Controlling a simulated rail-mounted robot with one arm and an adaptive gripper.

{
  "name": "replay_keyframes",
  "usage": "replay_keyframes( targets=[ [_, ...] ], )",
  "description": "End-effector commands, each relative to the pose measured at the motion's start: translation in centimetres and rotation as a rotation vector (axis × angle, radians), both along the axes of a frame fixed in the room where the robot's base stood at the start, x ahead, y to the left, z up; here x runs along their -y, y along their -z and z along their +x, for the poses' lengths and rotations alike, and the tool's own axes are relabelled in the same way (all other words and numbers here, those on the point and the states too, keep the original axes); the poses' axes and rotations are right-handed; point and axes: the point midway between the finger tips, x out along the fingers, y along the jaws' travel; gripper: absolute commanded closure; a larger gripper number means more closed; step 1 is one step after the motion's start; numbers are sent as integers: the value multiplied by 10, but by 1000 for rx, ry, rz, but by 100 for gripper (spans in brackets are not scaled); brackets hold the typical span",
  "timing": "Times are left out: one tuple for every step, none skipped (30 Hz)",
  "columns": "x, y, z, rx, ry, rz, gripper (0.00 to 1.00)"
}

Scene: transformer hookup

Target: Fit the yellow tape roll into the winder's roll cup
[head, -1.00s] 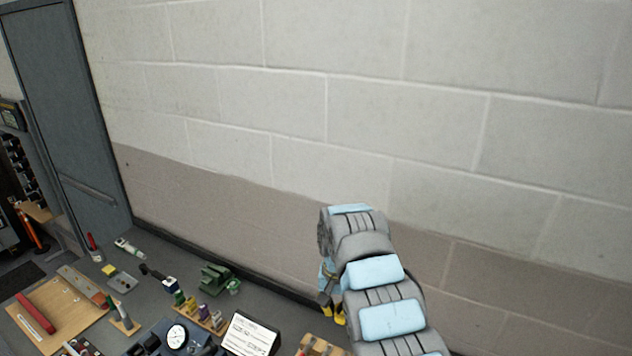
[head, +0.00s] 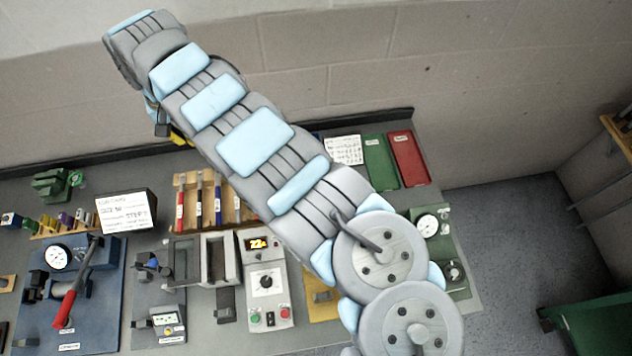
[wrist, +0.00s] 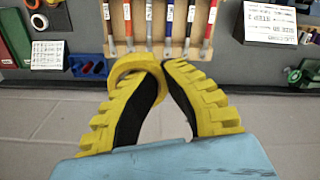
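My gripper (wrist: 163,72) has yellow ribbed fingers with black pads. In the wrist view it is shut on the rim of the yellow tape roll (wrist: 121,72), a ring seen at its fingertips. The roll is held in the air with the bench beyond it. In the head view only a sliver of my gripper (head: 176,137) shows below the end of my arm, at the back of the bench, and the roll cannot be made out. I cannot tell which bench device is the winder, and no roll cup is clearly visible.
A sign (head: 126,211) and a green device (head: 53,185) stand left. Green (head: 379,162) and red (head: 408,158) trays lie right. A blue holder (wrist: 76,65) with a dark roll shows in the wrist view.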

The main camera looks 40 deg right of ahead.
Motion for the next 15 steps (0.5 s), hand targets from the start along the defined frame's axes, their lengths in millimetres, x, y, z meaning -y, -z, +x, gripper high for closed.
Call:
replay_keyframes(
  targets=[
    [17, 12, -5, -6, 44, 2, 100],
    [25, 19, -8, -7, 68, 3, 100],
    [35, 28, -11, -8, 101, 3, 100],
    [43, 35, -14, -8, 124, 3, 100],
    [52, 42, -17, -7, 150, 3, 100],
    [63, 51, -21, -9, 183, 3, 100],
    [70, 57, -25, -10, 208, 3, 100],
    [78, 64, -28, -10, 232, 3, 100],
    [88, 72, -32, -8, 264, 2, 100],
    [96, 78, -36, -6, 289, 2, 100],
    [104, 84, -39, -5, 314, 2, 100],
    [114, 93, -45, -7, 347, 2, 100],
    [122, 100, -50, -8, 372, 3, 100],
    [128, 107, -55, -8, 396, 3, 100],
    [138, 116, -61, -8, 429, 3, 100]
  ],
)
